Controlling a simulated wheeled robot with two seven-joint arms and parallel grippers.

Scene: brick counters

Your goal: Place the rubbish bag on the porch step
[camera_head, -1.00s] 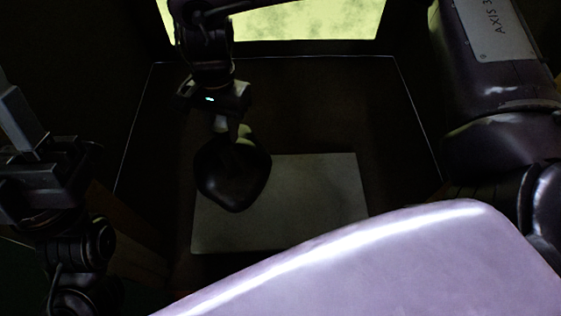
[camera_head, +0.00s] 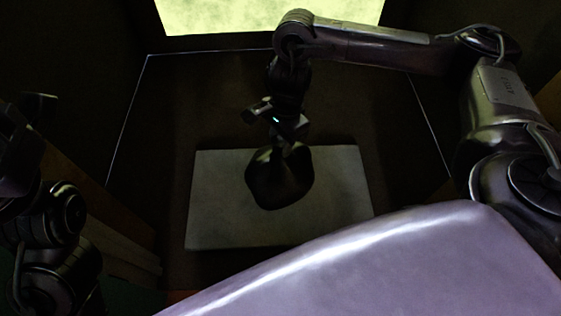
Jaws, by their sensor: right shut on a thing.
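The rubbish bag (camera_head: 279,184) is a dark, rounded sack with a narrow neck at its top. It hangs upright from my right gripper (camera_head: 287,144), which is shut on the neck. In the picture the bag lies over the middle of the porch step (camera_head: 214,216), a pale grey rectangular slab. I cannot tell whether the bag's underside touches the slab. The fingertips are dark and hard to make out. My left arm shows at the left edge, and its gripper (camera_head: 40,103) is dark and partly cut off, so its jaws cannot be read.
Dark floor surrounds the slab, with thin light lines (camera_head: 124,125) along its sides. A bright yellow-green opening (camera_head: 268,14) is at the back. Wooden boards (camera_head: 100,215) stand at the left. The slab is clear on both sides of the bag.

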